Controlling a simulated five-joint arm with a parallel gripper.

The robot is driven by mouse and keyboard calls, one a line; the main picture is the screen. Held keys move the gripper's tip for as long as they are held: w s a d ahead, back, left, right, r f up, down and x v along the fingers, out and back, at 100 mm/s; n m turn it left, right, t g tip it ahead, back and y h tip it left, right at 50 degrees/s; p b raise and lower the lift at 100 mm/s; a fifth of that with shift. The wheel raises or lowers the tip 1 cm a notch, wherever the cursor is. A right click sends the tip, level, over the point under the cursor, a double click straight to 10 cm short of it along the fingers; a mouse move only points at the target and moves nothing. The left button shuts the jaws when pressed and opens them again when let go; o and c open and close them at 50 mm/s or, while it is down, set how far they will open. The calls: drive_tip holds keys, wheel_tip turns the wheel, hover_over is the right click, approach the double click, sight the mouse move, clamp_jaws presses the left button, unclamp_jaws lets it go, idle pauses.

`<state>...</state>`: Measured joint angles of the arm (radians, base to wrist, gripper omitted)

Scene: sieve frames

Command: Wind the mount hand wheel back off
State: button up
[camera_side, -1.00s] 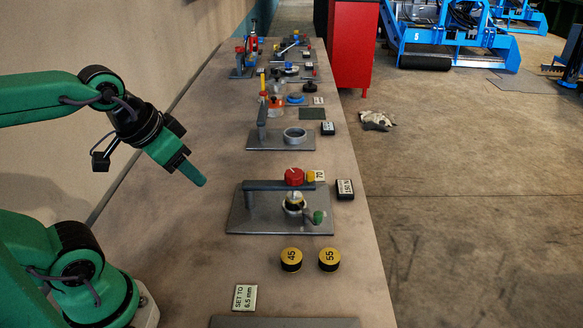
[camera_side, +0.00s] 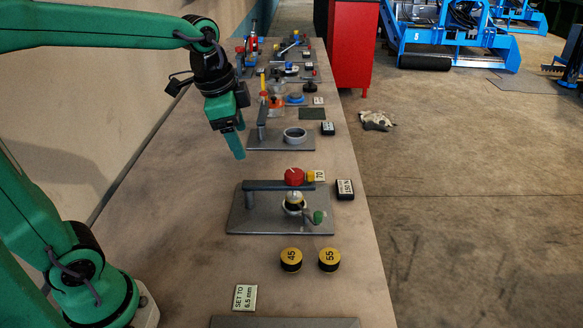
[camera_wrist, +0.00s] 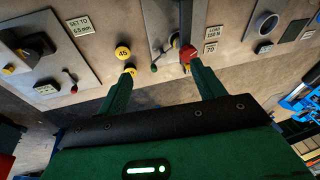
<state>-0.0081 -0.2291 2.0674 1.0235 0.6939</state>
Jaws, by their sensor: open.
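The hand wheel (camera_side: 294,177) is a red round knob on top of the grey arm (camera_side: 262,185) of a bench fixture. Below it, on the grey baseplate (camera_side: 250,220), sits a small round part with a pale top and yellow band (camera_side: 294,202).
Two yellow-topped black discs, 45 (camera_side: 291,259) and 55 (camera_side: 330,259), stand in front of the fixture. A green knob (camera_side: 319,217) on a lever and a yellow cap (camera_side: 311,176) are close to the wheel. A grey ring fixture (camera_side: 295,135) stands behind. The bench's left side is clear.

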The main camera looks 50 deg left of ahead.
drive_tip(key=w+f+m+g, duration=0.25)
drive_tip(key=w+m, duration=0.25)
drive_tip(key=w, duration=0.3)
drive_tip(key=m, duration=0.5)
approach(294, 173)
drive_tip(key=shift+g, duration=0.25)
drive_tip(key=shift+w+f+m, duration=0.3)
drive_tip(key=shift+w+f, duration=0.05)
drive_tip(key=shift+f, duration=0.1)
drive_tip(key=shift+f, duration=3.9)
drive_tip(key=c, duration=1)
